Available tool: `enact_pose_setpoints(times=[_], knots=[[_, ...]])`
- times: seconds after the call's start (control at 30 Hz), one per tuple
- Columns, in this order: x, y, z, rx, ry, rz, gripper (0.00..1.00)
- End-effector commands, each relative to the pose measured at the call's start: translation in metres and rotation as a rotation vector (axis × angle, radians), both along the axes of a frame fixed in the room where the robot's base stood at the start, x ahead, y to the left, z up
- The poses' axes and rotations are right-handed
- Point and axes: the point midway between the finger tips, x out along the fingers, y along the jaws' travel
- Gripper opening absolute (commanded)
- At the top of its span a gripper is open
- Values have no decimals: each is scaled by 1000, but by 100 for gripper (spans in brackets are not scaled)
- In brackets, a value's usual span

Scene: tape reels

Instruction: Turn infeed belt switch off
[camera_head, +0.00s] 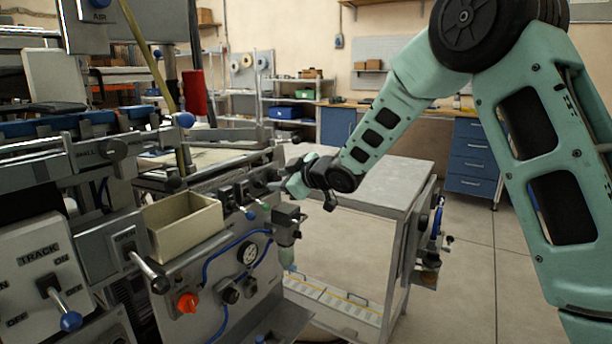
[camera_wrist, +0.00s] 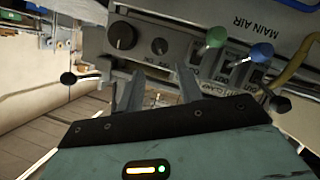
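No label reading "infeed belt" is legible, so I cannot tell which switch it is. The small labels beside the levers are blurred. My gripper (camera_wrist: 159,72) is open, its two fingers apart and nothing visible between them, close to the panel below the small knob. In the head view my gripper (camera_head: 280,182) is at the machine's right end, its fingers partly hidden.
A large black knob (camera_wrist: 122,36) and a black ball-ended lever (camera_wrist: 70,78) are near my fingers. In the head view, a TRACK lever (camera_head: 69,320), a beige bin (camera_head: 184,226) and a red-orange knob (camera_head: 188,303) are on the machine. A grey table (camera_head: 385,178) stands behind my forearm.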

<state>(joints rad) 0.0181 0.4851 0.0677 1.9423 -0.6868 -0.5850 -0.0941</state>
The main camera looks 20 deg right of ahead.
Motion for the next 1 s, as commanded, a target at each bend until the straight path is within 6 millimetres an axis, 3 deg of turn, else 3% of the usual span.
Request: enact_pose_setpoints(times=[0.2, 0.4, 0.6, 1.0], knots=[[-44, -21, 19, 0, -1, -2, 36], [-72, -34, 29, 0, -1, -1, 36], [-83, -38, 33, 1, -1, 0, 36], [-84, -39, 33, 1, -1, 0, 36]])
